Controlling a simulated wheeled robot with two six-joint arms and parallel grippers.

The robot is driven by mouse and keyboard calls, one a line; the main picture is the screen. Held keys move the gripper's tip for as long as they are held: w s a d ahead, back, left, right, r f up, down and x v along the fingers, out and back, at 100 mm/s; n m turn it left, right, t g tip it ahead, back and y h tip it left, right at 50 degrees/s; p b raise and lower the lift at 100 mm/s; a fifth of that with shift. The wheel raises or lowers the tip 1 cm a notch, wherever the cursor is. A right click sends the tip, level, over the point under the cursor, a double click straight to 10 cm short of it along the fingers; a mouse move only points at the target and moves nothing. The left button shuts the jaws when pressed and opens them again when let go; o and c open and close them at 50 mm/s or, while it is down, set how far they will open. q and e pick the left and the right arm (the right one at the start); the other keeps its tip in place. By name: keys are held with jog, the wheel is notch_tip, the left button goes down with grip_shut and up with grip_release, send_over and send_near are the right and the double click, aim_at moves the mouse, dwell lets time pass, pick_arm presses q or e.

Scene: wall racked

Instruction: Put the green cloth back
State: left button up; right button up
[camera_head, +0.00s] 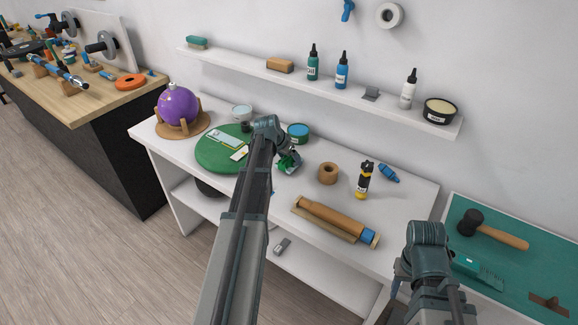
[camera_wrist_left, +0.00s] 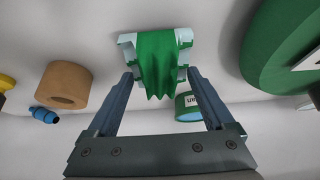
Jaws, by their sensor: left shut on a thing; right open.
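The green cloth (camera_head: 289,162) hangs in the jaws of my left gripper (camera_head: 287,158), above the white table. In the left wrist view the cloth (camera_wrist_left: 158,62) drapes in folds between the two fingertips of the left gripper (camera_wrist_left: 156,75), which is shut on it. From the head view I cannot tell how far the cloth is above the tabletop. My right gripper (camera_head: 402,272) is low at the right, near the table's right end. It is open, with its fingers mostly hidden by the arm, and I see nothing in it.
A wall shelf (camera_head: 230,60) carries bottles and a black tin (camera_head: 440,111).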

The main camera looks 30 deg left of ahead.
pick_arm(q)
jog(key=shift+f, duration=0.65)
pick_arm(e)
jog(key=shift+f, duration=0.65)
pick_arm(q)
jog(key=shift+f+b, duration=0.25)
jog(key=shift+b, duration=0.15)
jog(key=o, duration=0.9)
pick_arm(e)
jog(key=shift+f, duration=0.2)
pick_arm(q)
jog(key=p+v, duration=1.2)
jog(key=v, duration=0.2)
jog(key=shift+d, duration=0.1)
pick_arm(e)
notch_tip(320, 180, up, 12)
pick_arm(q)
jog(key=shift+d, duration=0.1)
